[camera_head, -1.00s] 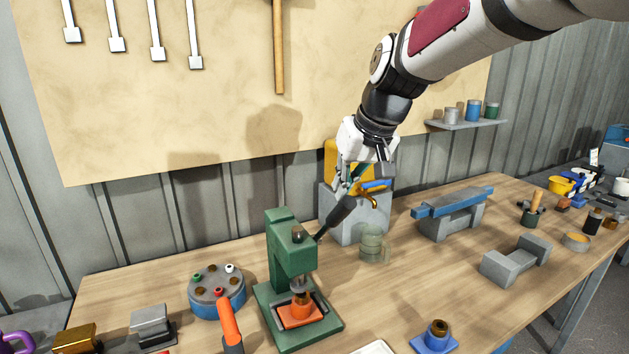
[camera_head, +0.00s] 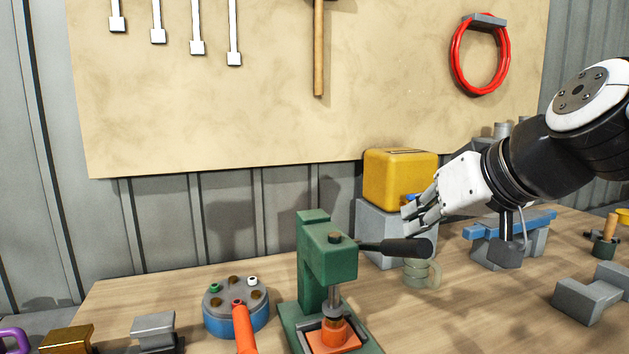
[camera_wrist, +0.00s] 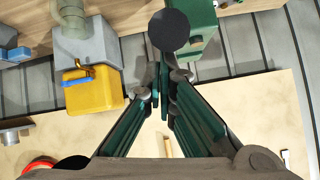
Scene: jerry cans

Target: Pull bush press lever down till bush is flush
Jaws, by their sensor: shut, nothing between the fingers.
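The green bush press (camera_head: 313,262) stands on the bench in the head view. Its lever (camera_head: 400,247) has a black grip and points right, about level. Under the press ram, an orange holder (camera_head: 335,338) sits on the base. The bush's seating there is too small to judge. My gripper (camera_head: 409,220) is shut and empty, its fingers just above the lever grip. I cannot tell whether they touch it. In the wrist view the closed fingertips (camera_wrist: 163,72) point toward the grip's round dark end (camera_wrist: 168,30), with the green press (camera_wrist: 203,17) behind it.
A yellow box-shaped can (camera_head: 398,180) sits on a grey block behind the lever. A translucent green cup (camera_head: 420,272) stands below the grip. A blue round turret (camera_head: 235,312) and an orange handle (camera_head: 243,328) are left of the press. Grey blocks (camera_head: 590,300) stand right.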

